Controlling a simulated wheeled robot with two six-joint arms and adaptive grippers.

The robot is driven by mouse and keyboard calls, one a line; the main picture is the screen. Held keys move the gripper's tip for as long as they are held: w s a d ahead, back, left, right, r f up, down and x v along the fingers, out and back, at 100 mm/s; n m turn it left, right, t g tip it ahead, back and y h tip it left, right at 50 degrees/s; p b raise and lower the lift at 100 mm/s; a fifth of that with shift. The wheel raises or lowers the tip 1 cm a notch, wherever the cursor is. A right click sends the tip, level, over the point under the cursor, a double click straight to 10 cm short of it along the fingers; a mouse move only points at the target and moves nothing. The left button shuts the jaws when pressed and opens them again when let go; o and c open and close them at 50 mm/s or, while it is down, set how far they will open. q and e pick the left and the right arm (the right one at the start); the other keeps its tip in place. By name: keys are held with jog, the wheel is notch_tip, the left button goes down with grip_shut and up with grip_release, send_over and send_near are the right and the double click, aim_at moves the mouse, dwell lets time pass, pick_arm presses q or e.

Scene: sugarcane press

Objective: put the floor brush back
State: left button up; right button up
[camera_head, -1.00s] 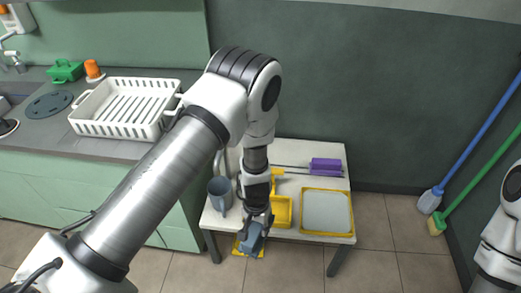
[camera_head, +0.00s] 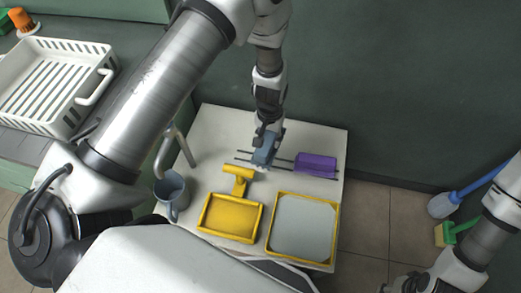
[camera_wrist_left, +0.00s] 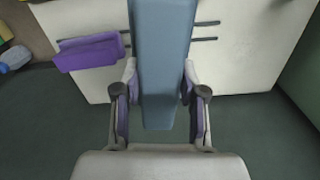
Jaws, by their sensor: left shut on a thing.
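A blue-grey block-shaped piece (camera_head: 264,150), apparently the floor brush, is held in my left gripper (camera_head: 267,134). A pale edge shows at its lower end in the head view. It is over the thin dark rods (camera_head: 245,155) of a rack on the white table, left of a purple block (camera_head: 316,163). In the left wrist view the piece (camera_wrist_left: 160,62) stands between the two fingers (camera_wrist_left: 158,95), with the rods (camera_wrist_left: 205,39) behind it. I cannot tell whether it touches the rods. My right gripper (camera_head: 400,284) is at the bottom edge, partly cut off, its jaws unclear.
The white table (camera_head: 225,122) also holds a blue-grey mug (camera_head: 172,190), a yellow dustpan-like piece (camera_head: 230,216), a yellow-framed tray (camera_head: 339,225) and a grey metal spout (camera_head: 180,145). A white dish rack (camera_head: 60,48) is on the left counter. Blue (camera_head: 441,206) and green (camera_head: 446,234) brooms stand right.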

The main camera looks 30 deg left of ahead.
pick_arm(q)
jog(key=shift+n, duration=0.7)
jog(key=w+a+f+b, duration=0.1)
jog(key=b, duration=0.1)
jog(key=w+a+f+b, duration=0.1)
jog(key=b, duration=0.1)
jog(key=a+f+b, duration=0.1)
jog(key=f+b, duration=0.1)
jog(key=shift+w+a+f, duration=0.1)
jog(key=shift+w+a, duration=0.15)
jog(key=shift+w, duration=0.15)
jog(key=f, duration=0.3)
jog(key=f+b, duration=0.1)
jog(key=f, duration=0.2)
jog(key=a+f+b, duration=0.1)
jog(key=f, duration=0.2)
jog(key=shift+w, duration=0.1)
jog(key=shift+w+f, duration=0.1)
jog(key=shift+f, duration=0.1)
pick_arm(e)
notch_tip(320, 180, down, 11)
jog(key=shift+f, duration=0.2)
pick_arm(q)
jog(key=shift+b, duration=0.3)
